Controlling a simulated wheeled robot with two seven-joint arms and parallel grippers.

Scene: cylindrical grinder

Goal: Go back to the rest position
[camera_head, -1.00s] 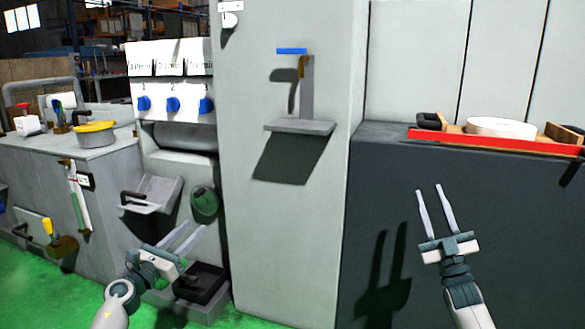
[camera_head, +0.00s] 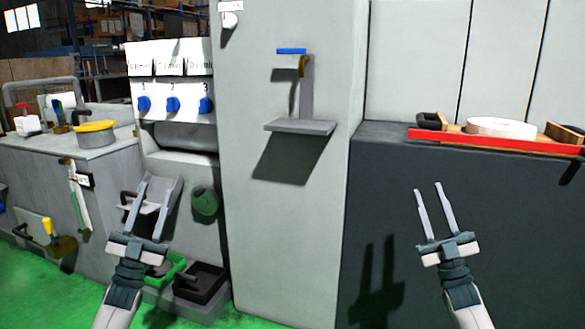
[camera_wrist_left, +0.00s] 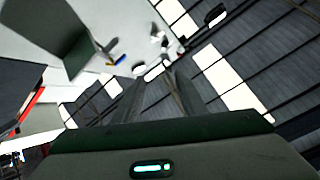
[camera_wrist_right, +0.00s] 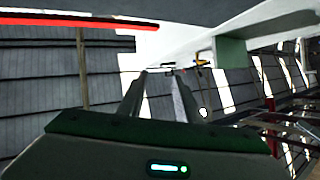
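My left gripper (camera_head: 161,180) points up in front of the grey machine at the left. Its two fingers are apart with nothing between them, and they also show in the left wrist view (camera_wrist_left: 155,90). In the head view they overlap a small grey tray on the machine. My right gripper (camera_head: 428,188) points up in front of the dark cabinet (camera_head: 400,160). Its fingers are apart and empty, and they also show in the right wrist view (camera_wrist_right: 158,85).
A grey shelf (camera_head: 300,127) sticks out from the tall light panel between my grippers. A green tray (camera_head: 168,272) and a black tray (camera_head: 200,284) sit low beside my left gripper. A white disc (camera_head: 501,127) lies on the red-edged cabinet top. Blue knobs (camera_head: 173,104) line the machine.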

